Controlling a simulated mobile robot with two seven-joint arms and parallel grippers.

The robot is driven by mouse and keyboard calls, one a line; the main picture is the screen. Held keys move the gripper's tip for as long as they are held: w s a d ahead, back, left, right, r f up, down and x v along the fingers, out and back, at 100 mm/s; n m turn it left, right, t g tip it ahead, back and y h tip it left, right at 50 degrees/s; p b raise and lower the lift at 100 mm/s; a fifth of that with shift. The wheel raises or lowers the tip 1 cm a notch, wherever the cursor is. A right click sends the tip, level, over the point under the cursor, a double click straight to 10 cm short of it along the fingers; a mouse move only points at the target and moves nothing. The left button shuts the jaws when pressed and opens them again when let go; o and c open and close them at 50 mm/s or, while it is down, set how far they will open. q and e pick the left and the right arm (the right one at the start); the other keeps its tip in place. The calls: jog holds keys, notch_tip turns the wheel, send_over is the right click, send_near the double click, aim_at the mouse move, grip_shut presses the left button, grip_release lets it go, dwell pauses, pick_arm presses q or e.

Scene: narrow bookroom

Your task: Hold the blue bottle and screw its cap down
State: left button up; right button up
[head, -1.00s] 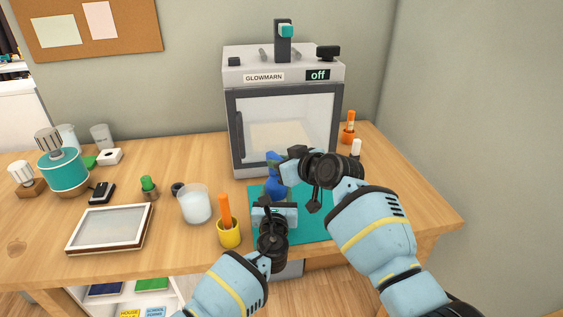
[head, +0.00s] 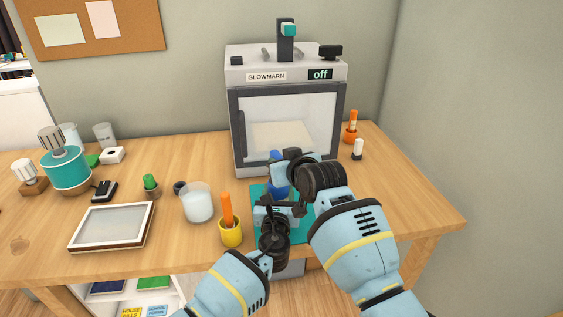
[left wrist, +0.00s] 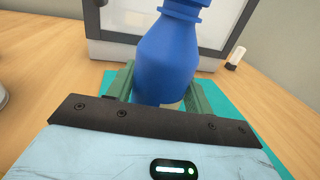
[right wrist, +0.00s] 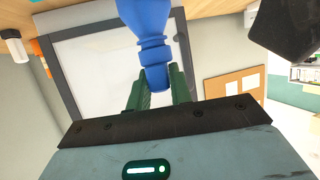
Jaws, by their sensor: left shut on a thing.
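The blue bottle (head: 278,181) stands upright over a teal mat (head: 258,191) in front of the machine. My left gripper (head: 274,210) is shut on the bottle's lower body, with a green finger on each side of it in the left wrist view (left wrist: 160,92). My right gripper (head: 288,166) is at the bottle's top. In the right wrist view the bottle (right wrist: 148,20) appears upside down, and its blue cap (right wrist: 157,75) lies between the two open green fingers. Contact there cannot be told. The right arm partly hides the bottle in the head view.
A GLOWMARN machine (head: 285,120) marked "off" stands close behind the bottle. A yellow cup (head: 231,234) with an orange stick and a white-filled glass (head: 197,203) stand to the left.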

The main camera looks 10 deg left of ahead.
jog(key=o, duration=0.4)
jog(key=shift+f, duration=0.35)
jog(key=shift+o, duration=0.2)
jog(key=shift+r, duration=0.2)
jog(key=o, duration=0.4)
jog(key=shift+w+d+n+g+y, duration=0.1)
jog(key=shift+d+n+g+y, duration=0.05)
jog(key=shift+n+g+y, duration=0.2)
jog(key=shift+r+n+g+y, duration=0.1)
jog(key=shift+n+g+y, duration=0.25)
jog(key=shift+n+y, duration=0.15)
jog(key=shift+w+d+n+g+y, duration=0.15)
jog(key=shift+n+g+y, duration=0.7)
jog(key=shift+n+g, duration=0.35)
